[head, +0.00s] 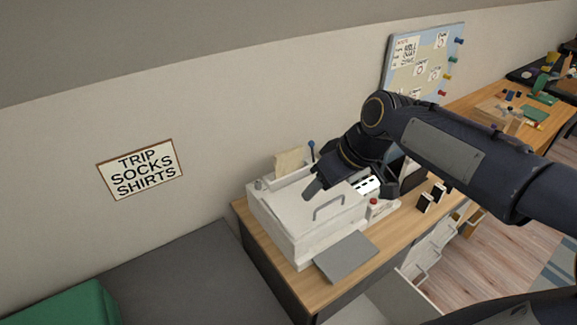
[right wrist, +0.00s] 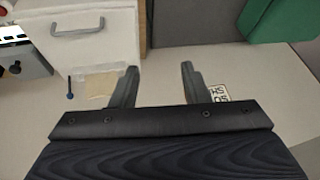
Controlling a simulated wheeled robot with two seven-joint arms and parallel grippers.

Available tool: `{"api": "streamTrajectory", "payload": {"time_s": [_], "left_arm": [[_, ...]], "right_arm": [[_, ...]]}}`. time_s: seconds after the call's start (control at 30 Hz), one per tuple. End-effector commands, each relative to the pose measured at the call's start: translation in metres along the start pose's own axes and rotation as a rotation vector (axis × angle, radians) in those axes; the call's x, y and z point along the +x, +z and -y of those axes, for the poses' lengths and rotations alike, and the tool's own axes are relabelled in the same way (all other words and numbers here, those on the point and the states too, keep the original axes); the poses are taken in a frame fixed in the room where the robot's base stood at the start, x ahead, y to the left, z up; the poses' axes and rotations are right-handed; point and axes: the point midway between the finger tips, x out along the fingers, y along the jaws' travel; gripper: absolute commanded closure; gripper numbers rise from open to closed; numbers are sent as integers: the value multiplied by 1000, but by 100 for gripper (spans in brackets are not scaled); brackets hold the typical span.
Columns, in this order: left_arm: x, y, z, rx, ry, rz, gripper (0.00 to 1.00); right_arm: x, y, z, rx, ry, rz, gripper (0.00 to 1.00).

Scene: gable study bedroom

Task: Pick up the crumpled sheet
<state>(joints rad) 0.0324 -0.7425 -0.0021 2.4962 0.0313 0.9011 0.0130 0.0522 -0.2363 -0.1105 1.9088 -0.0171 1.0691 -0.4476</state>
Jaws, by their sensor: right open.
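No sheet that is clearly crumpled shows in either view. A beige sheet (head: 290,160) stands upright at the back of a white printer-like machine (head: 300,215) on the desk; it also shows in the right wrist view (right wrist: 97,90). I cannot tell whether it is creased. My right gripper (head: 318,186) is above the machine in the head view. In the right wrist view the right gripper (right wrist: 158,84) has its fingers apart, with only pale wall between them. My left gripper is not in view.
The wooden desk (head: 281,275) carries a grey flat panel (head: 345,257) before the machine. A blue-tipped stick (head: 311,150) stands by the sheet. A wall sign (head: 141,169) hangs left, a pinboard (head: 425,62) behind my right arm. A grey surface (head: 190,280) and green cushion (head: 70,305) lie left.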

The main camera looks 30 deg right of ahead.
Motion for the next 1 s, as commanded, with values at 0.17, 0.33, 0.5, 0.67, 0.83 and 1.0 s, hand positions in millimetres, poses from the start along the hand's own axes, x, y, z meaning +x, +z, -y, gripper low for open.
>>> {"api": "streamTrajectory", "payload": {"time_s": [0.17,0.33,0.5,0.67,0.83,1.0], "left_arm": [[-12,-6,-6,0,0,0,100],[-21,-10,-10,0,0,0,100],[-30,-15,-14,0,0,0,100],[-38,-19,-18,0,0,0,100],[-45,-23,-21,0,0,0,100],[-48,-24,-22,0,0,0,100]], "right_arm": [[6,-76,-69,-219,48,100,58],[32,-132,-128,-455,88,217,58],[74,-175,-174,-714,108,359,58],[124,-204,-198,-982,99,506,58],[177,-219,-201,-1245,62,638,58],[208,-222,-194,-1406,27,709,58]]}}
